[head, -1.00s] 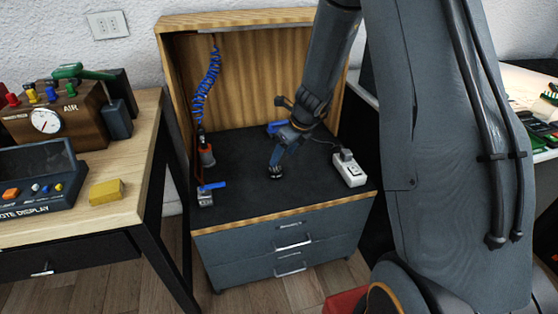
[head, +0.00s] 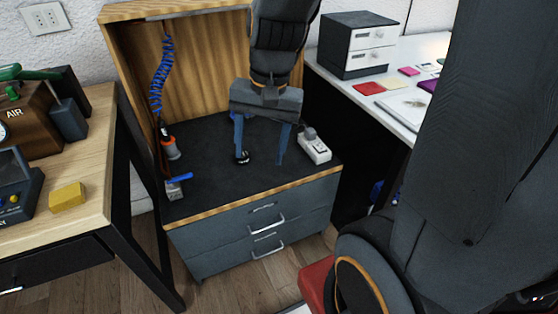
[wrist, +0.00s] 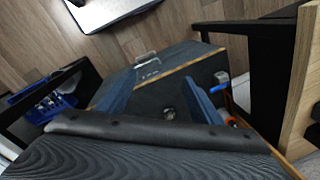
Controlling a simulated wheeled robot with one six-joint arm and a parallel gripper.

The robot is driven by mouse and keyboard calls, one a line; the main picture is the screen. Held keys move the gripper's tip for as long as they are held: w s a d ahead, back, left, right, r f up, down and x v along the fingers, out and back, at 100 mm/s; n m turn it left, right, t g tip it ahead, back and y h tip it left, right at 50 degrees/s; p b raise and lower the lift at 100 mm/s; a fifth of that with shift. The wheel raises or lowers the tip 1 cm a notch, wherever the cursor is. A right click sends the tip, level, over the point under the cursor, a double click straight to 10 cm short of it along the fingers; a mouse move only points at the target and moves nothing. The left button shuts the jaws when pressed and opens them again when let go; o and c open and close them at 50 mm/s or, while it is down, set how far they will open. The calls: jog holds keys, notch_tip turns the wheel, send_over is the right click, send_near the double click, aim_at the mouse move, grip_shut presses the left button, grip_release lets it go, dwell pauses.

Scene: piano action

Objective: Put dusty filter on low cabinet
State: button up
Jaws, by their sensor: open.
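The low cabinet (head: 222,183) has a dark top with a wood edge and grey drawers. A small round dark piece with a pale rim (head: 243,158), which I take for the dusty filter, sits on the cabinet top. In the wrist view the small round piece (wrist: 168,113) lies on the dark top between the two blue fingers. My gripper (head: 261,162) points down over the top with its fingers spread wide. In the head view the left fingertip is beside or in front of the piece; I cannot tell whether they touch.
A white power strip (head: 315,148) stands at the right of the top. A blue-handled valve (head: 176,187) and an orange-and-grey air tool (head: 170,145) on a blue coiled hose are at the left. A wooden workbench (head: 95,180) is left, a white desk (head: 390,112) right.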

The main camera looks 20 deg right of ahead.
jog(key=s+d+r+n+h, duration=0.1)
jog(key=s+n, duration=0.5)
jog(key=s, duration=0.1)
jog(key=shift+d+r+g, duration=0.2)
jog(key=shift+g, duration=0.1)
notch_tip(320, 180, up, 6)
jog(key=s+d+p, duration=0.1)
jog(key=p, duration=1)
jog(key=shift+s+d+f, duration=0.1)
jog(key=shift+f, duration=0.05)
